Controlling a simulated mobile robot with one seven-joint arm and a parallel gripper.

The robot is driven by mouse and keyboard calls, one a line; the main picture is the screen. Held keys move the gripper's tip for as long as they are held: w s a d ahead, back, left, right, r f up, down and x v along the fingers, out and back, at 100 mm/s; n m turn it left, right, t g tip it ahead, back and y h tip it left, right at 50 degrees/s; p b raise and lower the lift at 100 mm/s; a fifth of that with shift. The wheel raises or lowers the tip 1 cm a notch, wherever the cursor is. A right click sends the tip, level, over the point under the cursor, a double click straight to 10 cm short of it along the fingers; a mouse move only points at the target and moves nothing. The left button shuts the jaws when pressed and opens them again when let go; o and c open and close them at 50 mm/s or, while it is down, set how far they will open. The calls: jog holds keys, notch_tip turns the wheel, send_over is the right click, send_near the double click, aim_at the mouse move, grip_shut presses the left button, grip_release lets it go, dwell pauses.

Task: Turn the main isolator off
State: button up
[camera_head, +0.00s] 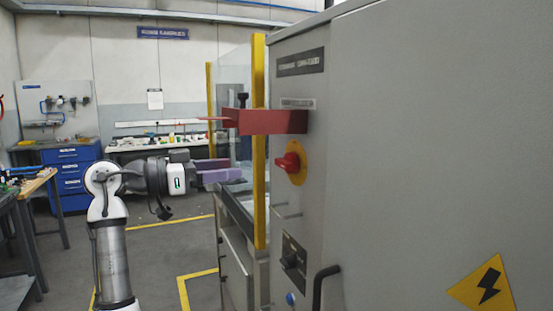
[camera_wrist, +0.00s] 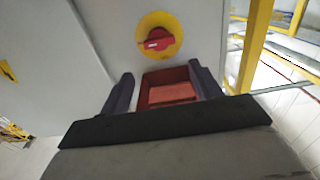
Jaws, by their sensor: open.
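The main isolator is a red rotary handle (camera_head: 289,162) on a yellow disc, on the grey cabinet's narrow face. In the wrist view, the red handle (camera_wrist: 156,40) lies roughly crosswise on its disc, with a small pale mark. My gripper (camera_head: 236,170) points at this face from the left, its purple fingers apart and empty, a short gap from the handle. In the wrist view, my gripper (camera_wrist: 160,72) has its fingertips spread on the near side of the handle, not around it.
A red box-like guard (camera_head: 265,121) juts from the cabinet (camera_head: 420,130) just above the handle; it also shows between my fingers in the wrist view (camera_wrist: 170,90). A yellow post (camera_head: 259,200) stands close by.

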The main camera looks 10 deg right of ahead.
aim_at(280, 162)
jog(key=d+p, duration=0.1)
jog(key=d, duration=0.3)
jog(key=w+d+p, duration=0.1)
jog(key=d, duration=0.3)
jog(key=w+d+p, duration=0.1)
jog(key=d, duration=0.3)
jog(key=shift+w+d, duration=0.2)
jog(key=shift+d, duration=0.2)
jog(key=c, duration=0.6)
jog(key=shift+p, duration=0.3)
jog(key=shift+c, duration=0.2)
